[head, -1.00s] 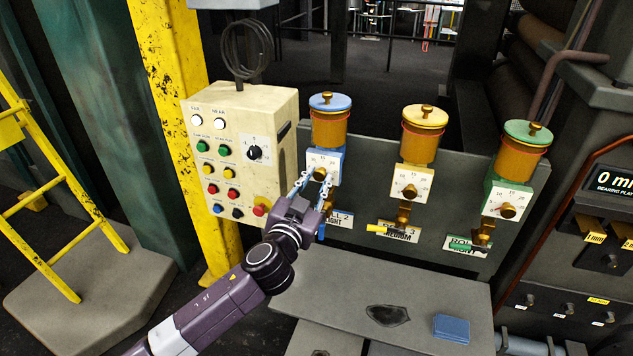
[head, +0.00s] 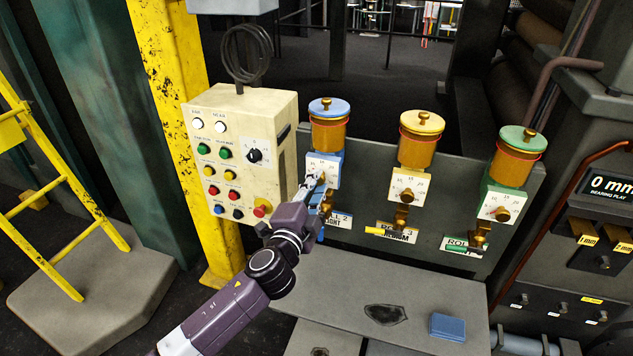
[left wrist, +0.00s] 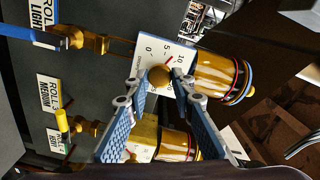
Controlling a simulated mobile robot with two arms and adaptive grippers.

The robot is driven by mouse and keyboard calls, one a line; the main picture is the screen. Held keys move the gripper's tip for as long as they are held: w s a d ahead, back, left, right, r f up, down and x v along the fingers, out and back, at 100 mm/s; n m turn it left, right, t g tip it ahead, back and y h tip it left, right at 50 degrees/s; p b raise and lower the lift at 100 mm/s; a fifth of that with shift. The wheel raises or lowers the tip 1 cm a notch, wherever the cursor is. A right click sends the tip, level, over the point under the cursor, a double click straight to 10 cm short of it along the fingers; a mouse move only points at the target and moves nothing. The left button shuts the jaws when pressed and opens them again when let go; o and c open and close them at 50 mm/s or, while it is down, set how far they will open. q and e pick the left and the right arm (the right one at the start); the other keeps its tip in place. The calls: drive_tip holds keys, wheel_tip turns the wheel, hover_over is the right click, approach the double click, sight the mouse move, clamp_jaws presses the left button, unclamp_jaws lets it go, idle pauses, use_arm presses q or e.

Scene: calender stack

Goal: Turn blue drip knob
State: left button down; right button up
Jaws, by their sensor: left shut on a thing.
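The blue-lidded drip oiler (head: 329,127) is the leftmost of three on the grey panel. Its white dial plate (head: 325,163) faces me, with my left gripper (head: 318,184) in front of it. In the left wrist view the brass knob (left wrist: 159,76) sits between the fingertips of my left gripper (left wrist: 160,78), which is shut on it. The dial plate (left wrist: 178,54) shows 0, 5 and 10 there, with a red mark between 5 and 10. The gripper hides much of the knob in the head view. My right gripper is not in view.
A yellow-lidded oiler (head: 419,140) and a green-lidded oiler (head: 517,157) stand to the right. A cream control box (head: 240,160) is close on the left. Below, a grey plate (head: 345,285) carries a blue block (head: 448,327).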

use_arm(q)
drive_tip(key=m+p, duration=0.1)
drive_tip(key=m, duration=0.4)
drive_tip(key=shift+m+p, duration=0.4)
drive_tip(key=m+p, duration=0.2)
drive_tip(key=m, duration=0.3)
drive_tip(key=shift+f, duration=0.1)
drive_tip(key=m+p, duration=0.2)
drive_tip(key=m, duration=0.3)
drive_tip(key=shift+m, duration=0.4)
drive_tip(key=m+p, duration=0.1)
drive_tip(key=m, duration=0.1)
drive_tip(key=m+p, duration=0.1)
drive_tip(key=m, duration=0.2)
drive_tip(key=shift+a+f, duration=0.1)
drive_tip(key=shift+f, duration=0.1)
drive_tip(key=c, duration=1.7)
unclamp_jaws()
